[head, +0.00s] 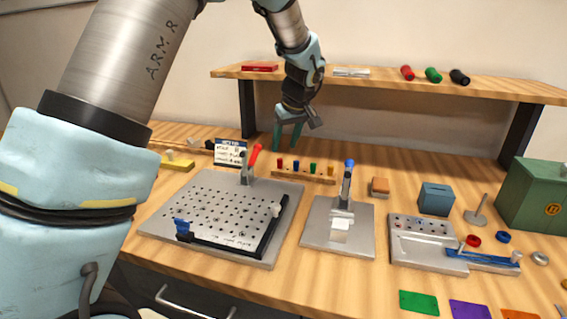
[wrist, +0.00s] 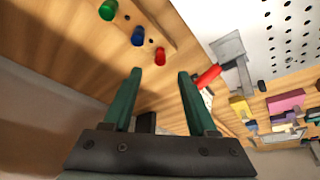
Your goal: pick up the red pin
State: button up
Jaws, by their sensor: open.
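The red pin (head: 280,163) stands at the left end of a small wooden rack (head: 302,175), beside a blue pin (head: 296,165), a green pin (head: 312,168) and a yellow one (head: 330,170). In the wrist view the red pin (wrist: 160,56) shows just beyond the gap between my fingertips, with the blue pin (wrist: 138,36) and green pin (wrist: 108,10) further up left. My gripper (head: 285,147) has green fingers and hangs open and empty above and behind the red pin's end of the rack. In the wrist view my gripper (wrist: 160,72) has nothing between its fingers.
A toggle clamp with a red handle (head: 255,155) stands close left of the rack, on a perforated plate (head: 205,197). A blue-handled clamp (head: 348,170) stands to the right. A raised shelf (head: 370,82) runs behind.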

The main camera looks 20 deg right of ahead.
aim_at(280, 159)
jog(key=shift+p+x, duration=1.2)
jog(key=shift+x, duration=2)
grip_shut()
